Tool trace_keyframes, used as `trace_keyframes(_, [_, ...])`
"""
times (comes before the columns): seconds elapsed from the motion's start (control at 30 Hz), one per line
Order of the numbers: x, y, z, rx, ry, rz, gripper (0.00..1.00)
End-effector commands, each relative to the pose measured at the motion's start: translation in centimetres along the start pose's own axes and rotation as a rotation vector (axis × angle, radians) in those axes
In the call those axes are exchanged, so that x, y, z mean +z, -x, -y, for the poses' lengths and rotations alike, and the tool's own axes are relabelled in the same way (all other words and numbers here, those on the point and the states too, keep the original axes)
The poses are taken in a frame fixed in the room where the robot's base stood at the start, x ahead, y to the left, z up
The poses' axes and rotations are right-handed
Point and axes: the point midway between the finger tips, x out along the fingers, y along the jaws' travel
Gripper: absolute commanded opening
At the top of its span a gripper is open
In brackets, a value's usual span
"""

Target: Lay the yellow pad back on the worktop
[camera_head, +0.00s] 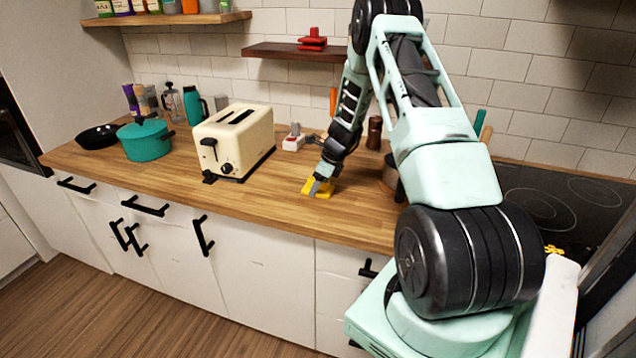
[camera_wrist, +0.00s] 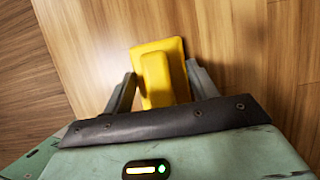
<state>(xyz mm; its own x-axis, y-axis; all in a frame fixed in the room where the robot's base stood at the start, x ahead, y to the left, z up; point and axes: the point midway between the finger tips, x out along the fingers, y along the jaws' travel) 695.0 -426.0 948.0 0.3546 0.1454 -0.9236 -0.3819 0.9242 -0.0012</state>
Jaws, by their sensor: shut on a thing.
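The yellow pad (camera_head: 317,188) is at the worktop (camera_head: 255,200), right of the cream toaster. My gripper (camera_head: 322,180) points down at it with its fingers on either side. In the wrist view the pad (camera_wrist: 174,47) shows a flat base with a raised yellow grip block (camera_wrist: 157,80) on it. My gripper's two fingers (camera_wrist: 160,85) are shut on this block from both sides. Whether the pad's underside touches the wood or hangs just above it, I cannot tell.
The cream toaster (camera_head: 233,141) stands to the left, with a teal pot (camera_head: 146,140) beyond it. A white socket block (camera_head: 293,141) is behind. A pot behind my arm (camera_head: 389,175) and the dark hob (camera_head: 545,205) are to the right. Wood is bare left of the pad.

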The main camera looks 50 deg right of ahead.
Motion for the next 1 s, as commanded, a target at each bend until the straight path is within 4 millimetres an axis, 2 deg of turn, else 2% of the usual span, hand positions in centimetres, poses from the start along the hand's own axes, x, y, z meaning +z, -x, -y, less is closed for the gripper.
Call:
trace_keyframes(0.2, [-0.2, -0.4, 0.0, 0.001, 0.0, -0.001, 0.3])
trace_keyframes(0.23, [-0.1, -0.3, 0.0, 0.001, 0.0, 0.0, 0.64])
trace_keyframes(0.3, [-0.1, -0.3, -0.1, 0.001, 0.0, -0.001, 0.8])
trace_keyframes(0.7, [0.0, 0.4, 0.0, 0.0, 0.0, 0.0, 0.8])
trace_keyframes(0.87, [0.0, 2.7, 0.0, -0.003, 0.002, 0.0, 0.8])
trace_keyframes(1.0, [0.0, 5.7, 0.0, -0.004, 0.002, 0.001, 0.8])
